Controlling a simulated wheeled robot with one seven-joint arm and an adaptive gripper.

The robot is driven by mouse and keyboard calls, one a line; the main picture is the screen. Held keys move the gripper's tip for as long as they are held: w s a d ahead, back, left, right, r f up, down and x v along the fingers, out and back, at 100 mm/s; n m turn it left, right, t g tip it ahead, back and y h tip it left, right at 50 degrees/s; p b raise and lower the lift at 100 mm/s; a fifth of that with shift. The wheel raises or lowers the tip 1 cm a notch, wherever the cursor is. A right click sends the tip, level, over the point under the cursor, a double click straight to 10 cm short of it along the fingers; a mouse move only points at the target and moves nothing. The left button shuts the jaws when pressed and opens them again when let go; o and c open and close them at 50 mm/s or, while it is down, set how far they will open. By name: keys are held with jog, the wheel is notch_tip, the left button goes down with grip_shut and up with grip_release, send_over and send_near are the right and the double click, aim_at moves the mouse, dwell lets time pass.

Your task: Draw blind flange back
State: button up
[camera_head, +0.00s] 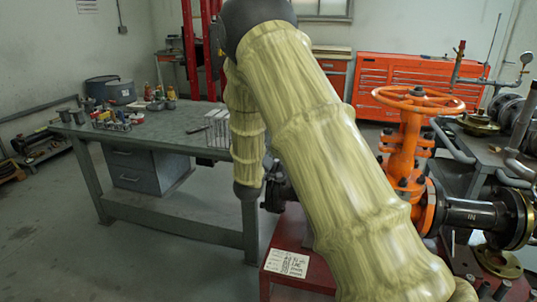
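The orange gate valve (405,150) stands upright at the right, with an orange handwheel (418,98) on top. A black pipe (470,214) runs right from its body to a round end flange (524,218) with a brass-coloured edge. The valve's left side is mostly hidden behind my sleeved arm. Dark parts (276,189) show left of my upper arm, beside my dark wrist; I cannot tell whether they are my gripper or the valve's left end. I cannot make out a blind flange for certain, nor my gripper's fingers.
A red stand (290,238) with a printed sheet (287,263) is below the valve. A grey-green workbench (165,135) with small items is at the left. A red tool cabinet (375,72) stands behind. A dark cart (480,145) with parts is at the right. Floor at the left front is clear.

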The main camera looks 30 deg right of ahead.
grip_shut()
jog(key=shift+w+r, duration=0.1)
jog(key=shift+w+a+r+p, duration=0.15)
jog(key=shift+w+a+p, duration=0.3)
jog(key=shift+w+p, duration=0.1)
jog(key=shift+o, duration=1.2)
grip_release()
jog(key=shift+s, duration=0.1)
jog(key=shift+f, duration=0.2)
jog(key=v, duration=1.2)
